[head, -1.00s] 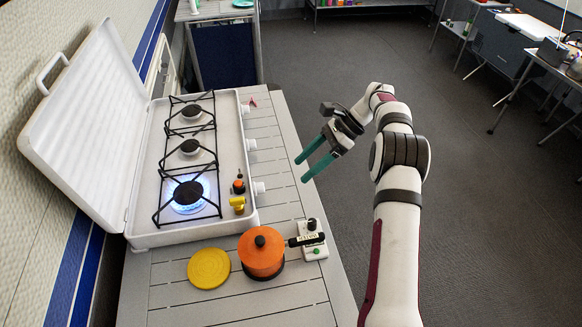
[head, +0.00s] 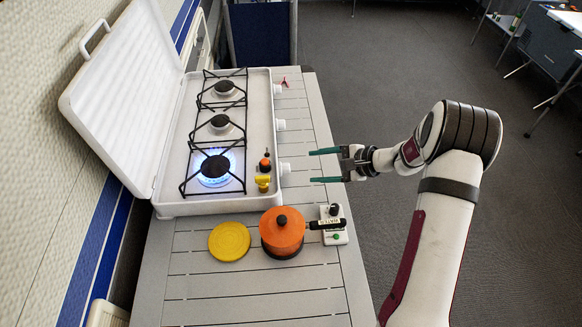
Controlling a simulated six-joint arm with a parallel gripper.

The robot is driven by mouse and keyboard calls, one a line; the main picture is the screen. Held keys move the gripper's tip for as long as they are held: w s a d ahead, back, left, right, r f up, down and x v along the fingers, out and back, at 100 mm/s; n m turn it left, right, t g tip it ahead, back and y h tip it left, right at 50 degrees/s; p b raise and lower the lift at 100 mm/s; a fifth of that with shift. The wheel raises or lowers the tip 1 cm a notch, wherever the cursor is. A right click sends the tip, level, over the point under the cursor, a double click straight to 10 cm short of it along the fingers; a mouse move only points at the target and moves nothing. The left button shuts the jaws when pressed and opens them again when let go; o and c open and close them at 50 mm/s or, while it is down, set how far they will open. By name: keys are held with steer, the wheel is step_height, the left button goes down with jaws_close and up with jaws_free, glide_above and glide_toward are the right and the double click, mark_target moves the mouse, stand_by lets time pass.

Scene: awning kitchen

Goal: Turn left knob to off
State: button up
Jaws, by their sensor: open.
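The white stove (head: 262,110) has three knobs on its right side: a far knob (head: 279,88), a middle knob (head: 281,124) and a near knob (head: 285,168). Facing the stove from the knob side, the near knob is the left one. The near burner (head: 215,168) burns with a blue flame; the other two show no flame. My gripper (head: 312,166) is open and empty, with its green fingers pointing left. It is just right of the near knob, level with it in the picture and apart from it.
An orange pot (head: 282,234) with a black handle and a yellow disc (head: 229,241) sit on the slatted table (head: 255,298) in front of the stove. A small white device (head: 334,235) lies by the handle. Small orange and yellow items (head: 263,182) stand at the stove's near right corner.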

mark_target(285, 169)
steer(key=x, duration=1)
jaws_close()
